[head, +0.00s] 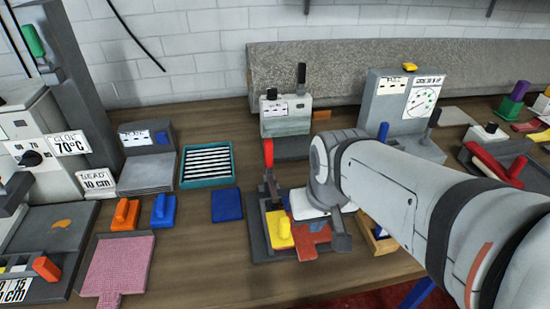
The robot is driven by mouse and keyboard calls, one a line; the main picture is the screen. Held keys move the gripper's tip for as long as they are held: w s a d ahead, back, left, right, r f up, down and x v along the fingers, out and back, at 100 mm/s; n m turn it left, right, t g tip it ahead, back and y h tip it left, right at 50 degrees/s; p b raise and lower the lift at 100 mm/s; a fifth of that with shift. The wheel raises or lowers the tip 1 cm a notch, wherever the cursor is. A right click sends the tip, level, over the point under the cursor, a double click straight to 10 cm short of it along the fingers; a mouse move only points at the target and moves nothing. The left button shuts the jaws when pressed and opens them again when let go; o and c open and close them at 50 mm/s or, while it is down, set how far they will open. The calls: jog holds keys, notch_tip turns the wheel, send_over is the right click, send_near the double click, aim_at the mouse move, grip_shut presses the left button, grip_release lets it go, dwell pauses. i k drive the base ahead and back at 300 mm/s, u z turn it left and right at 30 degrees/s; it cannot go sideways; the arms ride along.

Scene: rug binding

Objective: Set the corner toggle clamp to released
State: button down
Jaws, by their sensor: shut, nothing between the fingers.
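The corner toggle clamp has a red handle (268,154) that stands up on a dark metal arm. Its dark base plate (259,246) lies on the bench near the middle of the head view. A yellow block with a knob (279,231) sits on the plate, beside red and blue pieces (312,236). My gripper (341,240) is shut and empty, low at the right side of the plate. It is apart from the red handle. My wrist hides part of the fixture, and I cannot tell whether the fingertips touch anything.
Orange (125,214) and blue (163,210) handled blocks, a blue square (227,204) and a pink textile piece (119,264) lie to the left. A grey device (286,115) stands behind the clamp. A gauge box (402,105) stands behind my arm. Bare bench shows at front centre.

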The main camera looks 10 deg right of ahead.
aim_at(268, 143)
jog(key=z, duration=0.3)
jog(key=k, duration=1.3)
jog(key=u, duration=0.25)
jog(key=i, duration=1)
jog(key=u, duration=0.05)
